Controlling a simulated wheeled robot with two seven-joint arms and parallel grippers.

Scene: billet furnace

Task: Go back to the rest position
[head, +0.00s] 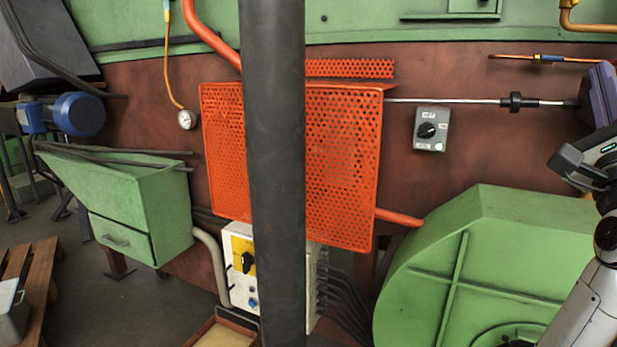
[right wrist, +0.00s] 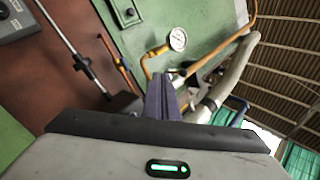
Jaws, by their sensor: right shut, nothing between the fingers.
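My right gripper (head: 601,82) is at the right edge of the head view, with my pale arm below it. Its purple fingers point up and are shut with nothing between them. They hide the right end of a thin metal rod in the head view; I cannot tell if they touch it. In the right wrist view the shut fingers (right wrist: 161,97) stand up from the middle, in front of pipes and the green wall. My left gripper is not in view.
A dark column (head: 276,170) stands in front of an orange perforated guard (head: 342,150). A grey switch box (head: 431,130) and the metal rod (head: 450,100) are on the brown wall. A green housing (head: 490,250) fills the lower right. A pressure gauge (right wrist: 177,39) shows beyond my fingers.

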